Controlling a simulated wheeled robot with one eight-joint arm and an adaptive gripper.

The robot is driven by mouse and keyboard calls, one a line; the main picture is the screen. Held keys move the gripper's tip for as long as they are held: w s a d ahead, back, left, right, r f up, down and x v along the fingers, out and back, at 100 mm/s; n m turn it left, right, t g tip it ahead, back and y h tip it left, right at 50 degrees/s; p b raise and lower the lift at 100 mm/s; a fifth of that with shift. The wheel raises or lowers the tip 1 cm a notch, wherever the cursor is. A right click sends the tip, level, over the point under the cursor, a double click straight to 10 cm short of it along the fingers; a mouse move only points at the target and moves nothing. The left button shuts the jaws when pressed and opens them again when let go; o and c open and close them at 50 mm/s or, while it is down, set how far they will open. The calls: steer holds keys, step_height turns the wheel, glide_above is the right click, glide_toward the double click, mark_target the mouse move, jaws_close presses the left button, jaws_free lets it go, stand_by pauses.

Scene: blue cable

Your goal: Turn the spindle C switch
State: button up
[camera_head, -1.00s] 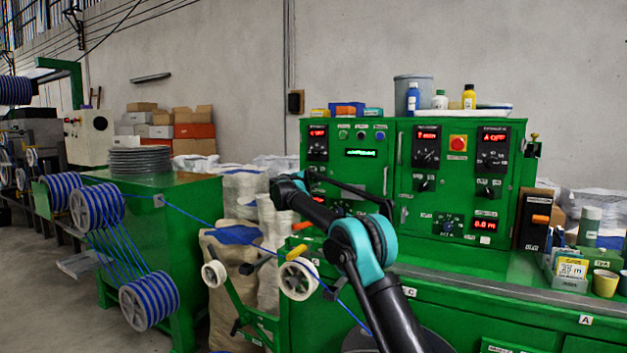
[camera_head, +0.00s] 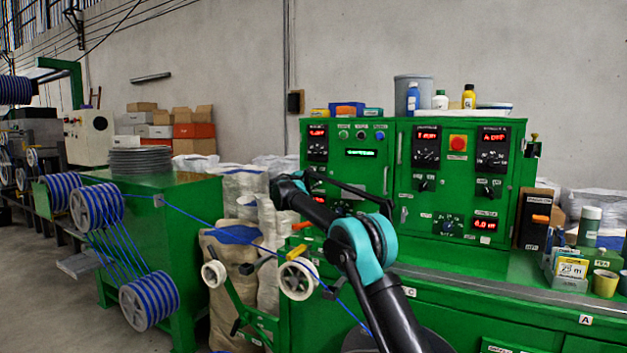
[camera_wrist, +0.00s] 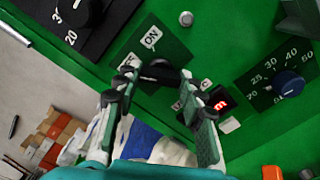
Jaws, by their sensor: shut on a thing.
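In the wrist view, a black switch knob (camera_wrist: 162,72) on the green panel sits between my fingertips. My gripper (camera_wrist: 158,84) is closed around it, with one finger on each side. An ON label (camera_wrist: 152,38) is above the knob; another label by the left finger is partly hidden. The switch's own name is not readable, so I cannot confirm that it is spindle C. In the head view, my black and teal arm reaches to the left part of the green control cabinet (camera_head: 462,180) and hides the gripper and switch.
Near the gripper are a numbered dial with a blue knob (camera_wrist: 288,84), a black dial (camera_wrist: 80,12) and a small red display (camera_wrist: 221,104). A blue cable (camera_head: 215,221) runs from spools past a white pulley (camera_head: 297,280), close to my arm. Bottles and boxes line the cabinet top.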

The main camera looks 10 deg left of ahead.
steer(key=o, duration=1.2)
steer(key=shift+c, duration=0.2)
steer(key=shift+s, duration=0.1)
steer(key=v, duration=1.2)
